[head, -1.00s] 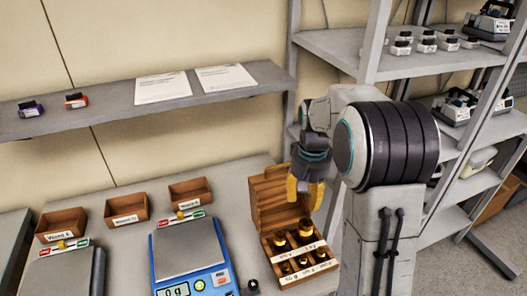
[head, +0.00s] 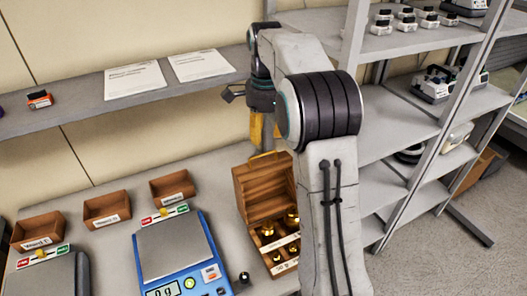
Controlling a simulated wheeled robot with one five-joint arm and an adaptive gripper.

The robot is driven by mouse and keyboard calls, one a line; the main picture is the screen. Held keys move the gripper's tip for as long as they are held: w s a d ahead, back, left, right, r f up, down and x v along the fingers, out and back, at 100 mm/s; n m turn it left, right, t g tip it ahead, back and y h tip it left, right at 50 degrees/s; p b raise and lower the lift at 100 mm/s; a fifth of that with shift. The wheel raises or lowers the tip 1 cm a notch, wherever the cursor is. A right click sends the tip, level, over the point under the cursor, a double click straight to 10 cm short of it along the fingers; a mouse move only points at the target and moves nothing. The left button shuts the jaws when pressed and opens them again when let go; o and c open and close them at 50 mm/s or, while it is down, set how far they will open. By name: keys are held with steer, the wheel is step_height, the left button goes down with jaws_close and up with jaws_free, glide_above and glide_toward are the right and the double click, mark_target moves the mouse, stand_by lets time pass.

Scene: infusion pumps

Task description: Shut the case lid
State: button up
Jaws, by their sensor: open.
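My arm also hides the right side of the case.
A blue scale (head: 183,256) stands left of the case, with a small black-topped item (head: 244,277) between them. Several small wooden trays (head: 107,209) sit behind the scales. A wall shelf (head: 80,118) carries papers. A metal rack (head: 400,130) stands to the right.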

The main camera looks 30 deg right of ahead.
mark_target(264, 155)
steer(key=shift+f+p, duration=1)
steer(key=shift+f, duration=0.35)
steer(key=shift+w+f+p, duration=0.15)
steer(key=shift+f+p, duration=0.4)
steer(key=shift+f, duration=1.65)
steer(key=shift+c, duration=0.2)
jaws_close()
steer(key=shift+f, duration=0.1)
